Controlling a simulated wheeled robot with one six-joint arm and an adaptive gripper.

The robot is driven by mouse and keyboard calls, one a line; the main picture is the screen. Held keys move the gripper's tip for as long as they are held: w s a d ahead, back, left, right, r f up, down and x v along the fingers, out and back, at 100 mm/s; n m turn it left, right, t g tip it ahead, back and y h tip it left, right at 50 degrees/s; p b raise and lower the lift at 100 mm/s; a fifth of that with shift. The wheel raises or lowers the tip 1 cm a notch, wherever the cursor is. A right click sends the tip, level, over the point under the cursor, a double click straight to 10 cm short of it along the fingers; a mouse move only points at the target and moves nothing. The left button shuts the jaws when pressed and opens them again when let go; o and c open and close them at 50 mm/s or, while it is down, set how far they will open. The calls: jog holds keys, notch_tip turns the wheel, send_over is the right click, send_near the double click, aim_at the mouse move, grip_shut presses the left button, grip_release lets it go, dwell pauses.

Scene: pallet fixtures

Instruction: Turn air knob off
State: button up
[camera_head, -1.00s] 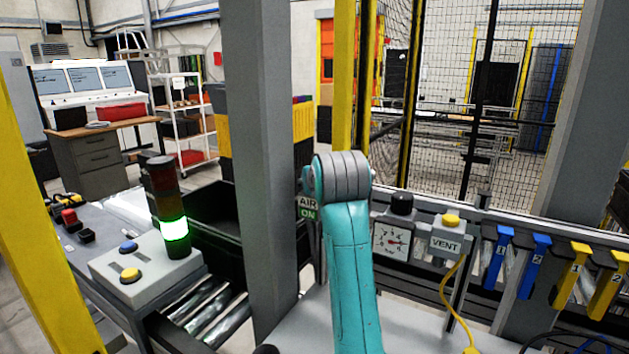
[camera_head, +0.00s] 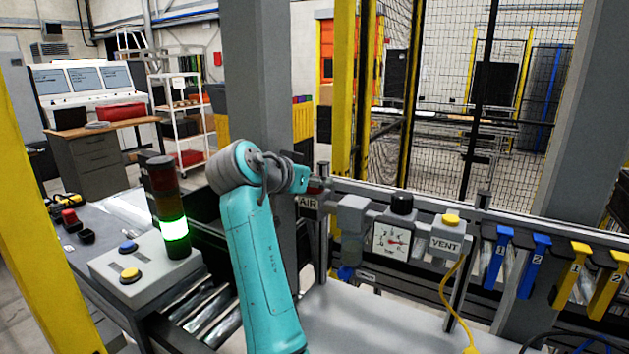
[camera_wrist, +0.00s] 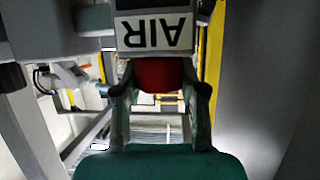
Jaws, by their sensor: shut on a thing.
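The air knob (camera_wrist: 160,74) is red and sits against a white sign reading AIR (camera_wrist: 153,31), which appears upside down in the wrist view. My gripper (camera_wrist: 161,90) has one finger on each side of the knob and is shut on it. In the head view my gripper (camera_head: 314,186) is at the rail, just above the AIR sign (camera_head: 308,202), and mostly covers the knob. No green ON lettering shows under AIR in the head view; I cannot tell whether it is hidden. The pressure gauge (camera_head: 391,240) stands to the right, its needle too small to read.
A grey VENT box (camera_head: 446,239) with a yellow button is right of the gauge. Blue and yellow numbered levers (camera_head: 535,262) line the right side. A grey post (camera_head: 255,90) stands behind my arm. A stack light (camera_head: 173,229) glows green at left.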

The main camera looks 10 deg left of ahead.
jog(key=shift+m+h, duration=0.3)
jog(key=shift+g, duration=0.3)
jog(key=o, duration=1.2)
jog(key=shift+c, duration=0.2)
notch_tip(320, 180, up, 10)
jog(key=shift+f, duration=0.1)
